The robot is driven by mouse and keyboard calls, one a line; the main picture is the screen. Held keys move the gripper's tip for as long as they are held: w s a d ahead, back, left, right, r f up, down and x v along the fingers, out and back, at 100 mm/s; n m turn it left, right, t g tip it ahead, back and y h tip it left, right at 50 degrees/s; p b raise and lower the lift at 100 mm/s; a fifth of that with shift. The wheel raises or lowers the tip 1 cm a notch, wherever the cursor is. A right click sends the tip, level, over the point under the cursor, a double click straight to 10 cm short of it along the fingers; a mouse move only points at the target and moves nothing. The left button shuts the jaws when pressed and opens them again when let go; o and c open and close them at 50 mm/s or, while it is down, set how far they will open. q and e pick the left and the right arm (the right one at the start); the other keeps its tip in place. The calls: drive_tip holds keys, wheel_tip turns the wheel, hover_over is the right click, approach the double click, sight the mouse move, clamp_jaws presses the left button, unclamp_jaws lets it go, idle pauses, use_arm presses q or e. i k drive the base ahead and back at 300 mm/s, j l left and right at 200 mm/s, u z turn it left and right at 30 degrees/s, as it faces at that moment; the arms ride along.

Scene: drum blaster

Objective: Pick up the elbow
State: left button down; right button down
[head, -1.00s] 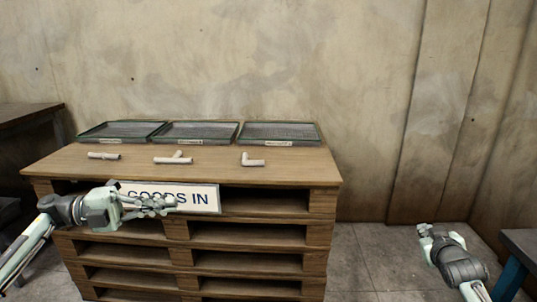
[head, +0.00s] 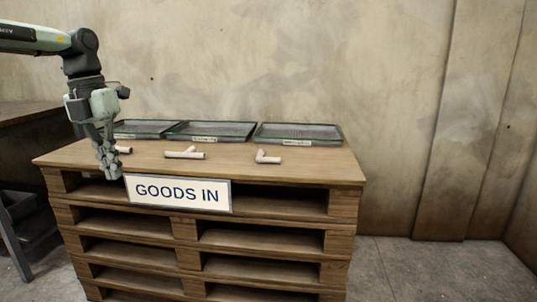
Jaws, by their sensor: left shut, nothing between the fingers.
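The elbow (head: 268,158), a pale L-shaped pipe piece, lies on the wooden top of the pallet stack (head: 330,172), right of the other pieces. A pale tee piece (head: 185,154) lies in the middle. A straight pale piece (head: 125,150) lies at the left, mostly hidden behind my left gripper. My left gripper (head: 113,174) points down at the left front edge of the stack. It is shut and empty, well to the left of the elbow. My right gripper is out of view.
Three shallow dark trays with labels stand along the back of the top, the right one (head: 299,131) behind the elbow. A GOODS IN sign (head: 178,194) hangs on the front edge. A dark table (head: 35,115) stands at the left. The top's right side is clear.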

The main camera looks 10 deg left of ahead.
sight(260, 159)
drive_tip(key=i+l, duration=0.2)
drive_tip(key=i, duration=0.25)
drive_tip(key=i+l, duration=0.2)
drive_tip(key=i, duration=0.25)
drive_tip(key=i+l, duration=0.2)
drive_tip(key=i, duration=0.25)
drive_tip(key=i+l, duration=0.2)
drive_tip(key=i, duration=0.2)
